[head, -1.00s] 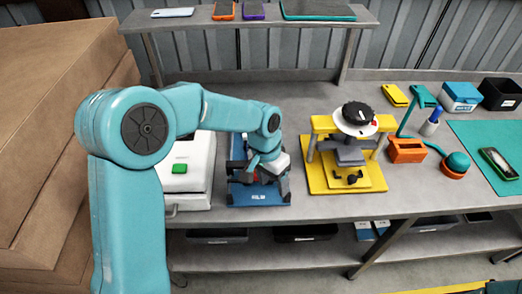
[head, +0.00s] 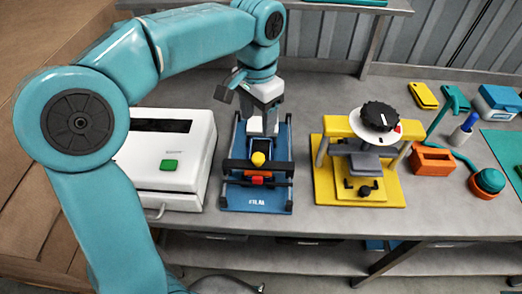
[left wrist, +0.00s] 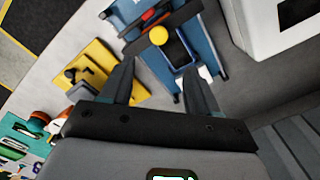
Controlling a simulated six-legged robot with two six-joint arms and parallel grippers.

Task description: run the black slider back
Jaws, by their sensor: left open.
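A blue device (head: 232,200) with a label on its front edge stands on the bench. A black crossbar (head: 238,165) spans it, with a yellow knob (head: 257,159) at its middle and a red block (head: 257,180) just in front. In the left wrist view the black bar (left wrist: 183,17), yellow knob (left wrist: 159,35) and red block (left wrist: 150,14) lie beyond my fingertips. My right gripper is not in view.
A white machine (head: 170,185) with a green button stands close left of the device. A yellow press (head: 380,190) with a black dial stands to the right. An orange block (head: 433,160) and small items are further right. A shelf (head: 400,76) is behind.

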